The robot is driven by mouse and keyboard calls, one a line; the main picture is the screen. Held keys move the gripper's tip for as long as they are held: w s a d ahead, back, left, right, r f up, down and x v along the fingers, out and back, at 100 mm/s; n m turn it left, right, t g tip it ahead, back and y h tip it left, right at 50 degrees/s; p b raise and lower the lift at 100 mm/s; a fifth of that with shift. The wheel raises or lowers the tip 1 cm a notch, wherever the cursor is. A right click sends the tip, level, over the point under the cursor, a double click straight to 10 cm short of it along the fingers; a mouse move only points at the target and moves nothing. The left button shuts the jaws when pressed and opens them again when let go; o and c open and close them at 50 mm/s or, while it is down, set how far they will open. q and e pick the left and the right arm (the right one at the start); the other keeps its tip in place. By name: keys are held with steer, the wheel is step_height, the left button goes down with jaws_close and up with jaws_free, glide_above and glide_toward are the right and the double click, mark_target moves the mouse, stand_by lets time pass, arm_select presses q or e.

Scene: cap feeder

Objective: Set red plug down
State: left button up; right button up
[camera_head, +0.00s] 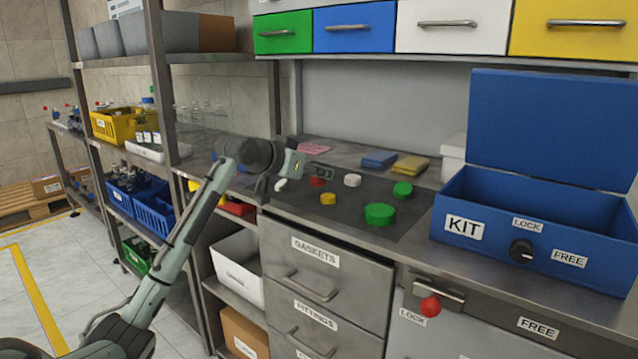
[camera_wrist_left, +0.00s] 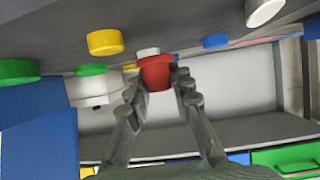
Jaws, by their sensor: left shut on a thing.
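The red plug (camera_head: 317,181) is small and sits at my left gripper (camera_head: 306,172) over the dark mat at the back of the counter. In the left wrist view the red plug (camera_wrist_left: 156,72) is held between the two fingertips of my left gripper (camera_wrist_left: 160,92), which is shut on it. I cannot tell whether the plug touches the mat. My right gripper is not in view.
On the dark mat (camera_head: 352,212) lie a white cap (camera_head: 352,180), a yellow cap (camera_head: 328,199), a small green cap (camera_head: 402,189) and a large green cap (camera_head: 380,214). An open blue KIT box (camera_head: 480,245) stands at right. Shelves (camera_head: 158,90) stand at left.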

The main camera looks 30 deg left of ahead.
arm_select(q)
step_height(320, 180, down, 3)
steer(key=shift+r, duration=0.15)
steer(key=o, duration=0.8)
steer(key=shift+o, duration=0.2)
